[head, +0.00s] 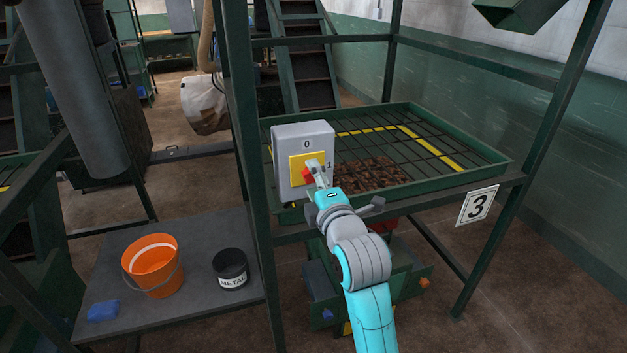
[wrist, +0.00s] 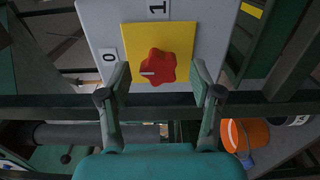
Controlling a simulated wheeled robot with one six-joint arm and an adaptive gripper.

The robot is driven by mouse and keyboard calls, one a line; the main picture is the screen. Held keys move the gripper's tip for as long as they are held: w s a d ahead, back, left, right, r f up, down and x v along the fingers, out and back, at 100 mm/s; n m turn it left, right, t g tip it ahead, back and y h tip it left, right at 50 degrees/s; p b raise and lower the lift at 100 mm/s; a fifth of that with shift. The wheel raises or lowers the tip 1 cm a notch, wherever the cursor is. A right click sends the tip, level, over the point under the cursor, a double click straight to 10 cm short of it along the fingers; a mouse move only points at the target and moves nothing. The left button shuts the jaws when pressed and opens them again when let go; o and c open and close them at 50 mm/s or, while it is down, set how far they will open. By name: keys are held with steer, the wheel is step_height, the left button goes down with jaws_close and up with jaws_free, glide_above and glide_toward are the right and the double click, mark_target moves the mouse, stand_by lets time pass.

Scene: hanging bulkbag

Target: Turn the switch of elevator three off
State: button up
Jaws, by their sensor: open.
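A grey switch box (head: 302,134) with a yellow plate (head: 296,163) is mounted on the green frame that carries the number 3 sign (head: 478,206). Its red knob (head: 307,175) is partly hidden by my gripper (head: 317,171). In the wrist view the red knob (wrist: 161,67) shows whole, on the yellow plate (wrist: 181,39). Its white mark lies on its left side, toward the 0 label (wrist: 109,56); the 1 label (wrist: 158,9) is above. My gripper (wrist: 161,74) is open, with one finger at each side of the knob and visible gaps between.
A green grated tray (head: 440,137) with brown lumps lies behind the box. Green posts and rails stand close around my arm. An orange bucket (head: 151,266), a black METAL tin (head: 231,267) and a blue item (head: 103,311) rest on a grey platform (head: 205,308) at left.

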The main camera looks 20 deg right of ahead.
steer(key=s, duration=1.1)
steer(key=shift+s, duration=0.25)
steer(key=s+f+m+g, duration=0.2)
steer(key=s+f+m, duration=0.7)
steer(key=s+f, duration=0.9)
steer(key=s+f+m, duration=0.3)
steer(key=s+m, duration=0.1)
steer(key=s, duration=0.7)
steer(key=s+f+m+g, duration=0.1)
steer(key=s+f+m, duration=0.2)
steer(key=s, duration=0.8)
steer(key=shift+s+f+m, duration=0.15)
steer(key=shift+f+m, duration=0.25)
steer(key=shift+m, duration=0.7)
